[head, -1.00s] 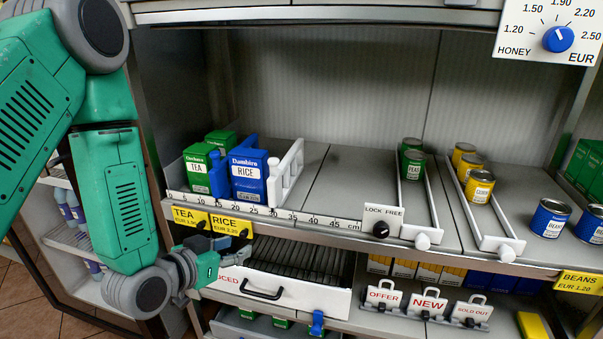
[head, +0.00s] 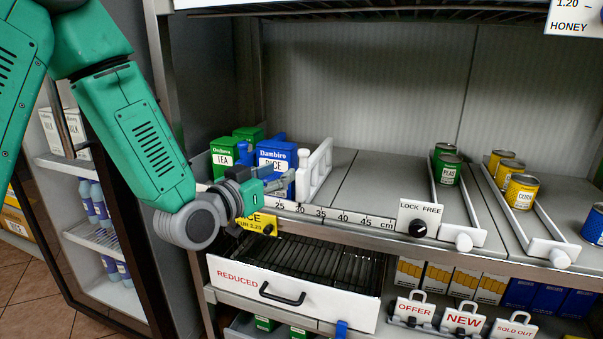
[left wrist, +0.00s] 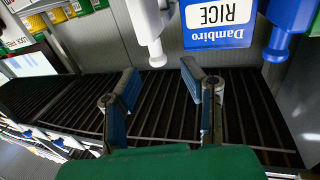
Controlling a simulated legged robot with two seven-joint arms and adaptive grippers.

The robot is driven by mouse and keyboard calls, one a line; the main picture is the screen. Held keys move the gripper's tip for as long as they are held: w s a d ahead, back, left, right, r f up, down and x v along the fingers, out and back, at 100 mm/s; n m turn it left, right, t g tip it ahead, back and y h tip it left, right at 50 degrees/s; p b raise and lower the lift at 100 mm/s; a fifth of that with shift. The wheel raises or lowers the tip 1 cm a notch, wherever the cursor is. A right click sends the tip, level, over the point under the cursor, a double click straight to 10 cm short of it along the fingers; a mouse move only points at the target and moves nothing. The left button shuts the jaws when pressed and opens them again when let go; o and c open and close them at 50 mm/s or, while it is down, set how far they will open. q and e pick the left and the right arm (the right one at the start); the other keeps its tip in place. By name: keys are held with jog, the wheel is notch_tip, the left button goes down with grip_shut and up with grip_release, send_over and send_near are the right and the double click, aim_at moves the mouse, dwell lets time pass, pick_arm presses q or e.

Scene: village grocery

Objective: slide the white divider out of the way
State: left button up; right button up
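The white divider (head: 319,168) stands upright on the shelf, just right of the blue RICE packs (head: 277,156). In the left wrist view its white post with a round knob (left wrist: 152,30) is at the top, left of the RICE pack (left wrist: 218,14). My left gripper (head: 280,183) is in front of the RICE packs at the shelf's front edge, hiding their lower part. In the left wrist view its two blue-padded fingers (left wrist: 160,78) are spread with nothing between them. The divider's knob is beyond the fingertips, apart from them as far as I can tell. My right gripper is out of view.
A blue divider (left wrist: 286,28) stands on the other side of the RICE. Green TEA packs (head: 224,152) are further left. The shelf right of the white divider is bare up to the LOCK FREE plate (head: 419,216). The REDUCED drawer (head: 340,305) is below.

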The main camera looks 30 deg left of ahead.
aim_at(301, 162)
pick_arm(q)
jog(key=w, duration=0.2)
jog(key=w+d, duration=0.1)
jog(key=w, duration=0.2)
jog(key=w+b, duration=0.1)
jog(key=w, duration=0.1)
jog(key=shift+w+d+r, duration=0.1)
jog(key=shift+w+d, duration=0.05)
jog(key=shift+w, duration=0.65)
jog(key=shift+a, duration=0.35)
jog(key=shift+d, duration=0.15)
grip_shut()
jog(key=shift+w+d, duration=0.1)
jog(key=shift+d, duration=0.05)
